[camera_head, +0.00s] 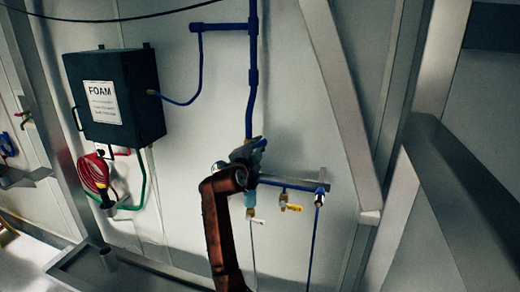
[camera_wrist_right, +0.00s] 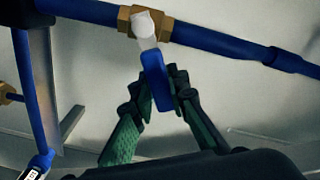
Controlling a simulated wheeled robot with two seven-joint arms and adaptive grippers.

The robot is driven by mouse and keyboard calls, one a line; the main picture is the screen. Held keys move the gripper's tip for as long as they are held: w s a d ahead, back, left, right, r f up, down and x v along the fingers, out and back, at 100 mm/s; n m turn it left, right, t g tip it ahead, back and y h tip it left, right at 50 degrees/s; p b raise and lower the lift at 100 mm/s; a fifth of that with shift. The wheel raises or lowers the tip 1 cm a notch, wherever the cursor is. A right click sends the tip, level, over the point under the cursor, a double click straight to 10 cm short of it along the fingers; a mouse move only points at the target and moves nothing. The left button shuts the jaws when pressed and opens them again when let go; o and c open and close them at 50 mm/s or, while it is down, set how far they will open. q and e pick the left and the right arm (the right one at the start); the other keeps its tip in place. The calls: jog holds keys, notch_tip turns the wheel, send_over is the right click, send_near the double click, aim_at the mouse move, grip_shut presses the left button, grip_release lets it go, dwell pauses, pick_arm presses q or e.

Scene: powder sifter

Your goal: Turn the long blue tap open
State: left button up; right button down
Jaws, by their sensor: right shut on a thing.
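The long blue tap (camera_wrist_right: 156,82) has a lever with a white upper part and a blue grip. It hangs down at a slight tilt from a brass valve body (camera_wrist_right: 124,19) on a blue pipe (camera_wrist_right: 210,38) in the right wrist view. My right gripper (camera_wrist_right: 160,92) has its two dark green fingers closed around the lower end of the blue grip. In the head view my right gripper (camera_head: 248,150) is up against the vertical blue pipe (camera_head: 251,97), and the tap is mostly hidden there. My left gripper is not in view.
Below and right of the gripper, a short horizontal pipe (camera_head: 303,182) carries small taps, one with a yellow handle (camera_head: 291,207). A dark FOAM box (camera_head: 142,92) and a coiled red hose (camera_head: 91,174) are at the left. A slanted metal beam (camera_head: 342,110) stands right.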

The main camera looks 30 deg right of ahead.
jog(key=shift+w+a+r+n, duration=0.1)
jog(key=shift+w+r+n, duration=0.1)
jog(key=shift+n, duration=0.4)
jog(key=c, duration=1.8)
grip_release()
jog(key=shift+r, duration=0.1)
jog(key=shift+c, duration=0.2)
jog(key=v, duration=1.2)
